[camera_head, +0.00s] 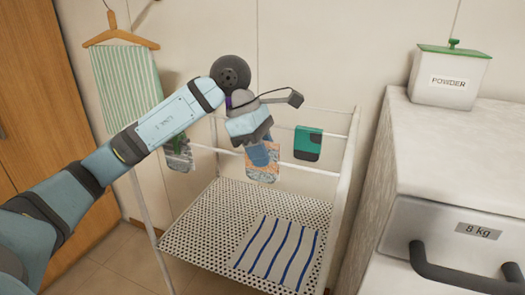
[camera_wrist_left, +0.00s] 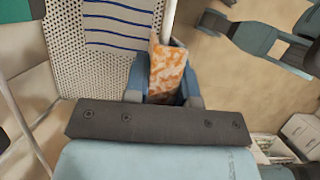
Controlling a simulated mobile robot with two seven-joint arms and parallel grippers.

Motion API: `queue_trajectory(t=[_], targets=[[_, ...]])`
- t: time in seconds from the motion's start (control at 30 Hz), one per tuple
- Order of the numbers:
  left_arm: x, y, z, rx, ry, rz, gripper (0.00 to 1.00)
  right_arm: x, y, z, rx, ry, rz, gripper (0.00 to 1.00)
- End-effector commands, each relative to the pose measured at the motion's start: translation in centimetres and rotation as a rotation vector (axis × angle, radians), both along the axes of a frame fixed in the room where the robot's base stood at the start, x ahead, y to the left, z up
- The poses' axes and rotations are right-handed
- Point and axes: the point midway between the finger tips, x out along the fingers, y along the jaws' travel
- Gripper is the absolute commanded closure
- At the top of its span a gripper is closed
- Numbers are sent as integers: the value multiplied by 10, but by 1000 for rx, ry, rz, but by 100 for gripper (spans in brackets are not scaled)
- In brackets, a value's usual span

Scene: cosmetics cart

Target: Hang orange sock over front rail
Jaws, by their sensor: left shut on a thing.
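My left gripper (camera_head: 260,145) is shut on the orange sock, above the front part of the drying rack. The orange sock (camera_head: 263,173), mottled orange and grey, hangs down below the fingers in the head view. In the left wrist view the orange sock (camera_wrist_left: 167,72) stands up between the two blue fingers. The white front rail (camera_head: 310,170) runs right from behind the sock. In the left wrist view the rail (camera_wrist_left: 169,15) meets the sock's edge; I cannot tell whether they touch. My right gripper is not in view.
A green sock (camera_head: 308,143) and a grey patterned sock (camera_head: 179,155) hang on the rack. A striped cloth (camera_head: 277,252) lies on the perforated shelf (camera_head: 205,220). A striped towel (camera_head: 127,85) hangs on the wall. A counter with a powder box (camera_head: 450,78) stands right.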

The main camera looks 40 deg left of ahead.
Motion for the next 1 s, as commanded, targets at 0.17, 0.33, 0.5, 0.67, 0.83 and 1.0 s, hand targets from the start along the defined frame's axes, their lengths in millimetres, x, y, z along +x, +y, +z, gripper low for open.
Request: queue_trajectory(t=[0.17,0.33,0.5,0.67,0.83,1.0], targets=[[0,0,-14,0,0,0,99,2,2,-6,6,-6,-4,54],[0,0,-21,-1,-1,0,99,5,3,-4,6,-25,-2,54],[0,0,-26,-1,-1,0,99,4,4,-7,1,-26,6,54],[0,0,-27,-1,0,0,99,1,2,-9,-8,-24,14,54],[0,0,-26,-1,0,0,99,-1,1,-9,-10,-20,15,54],[0,0,-26,-1,0,0,53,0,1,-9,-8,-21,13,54]])
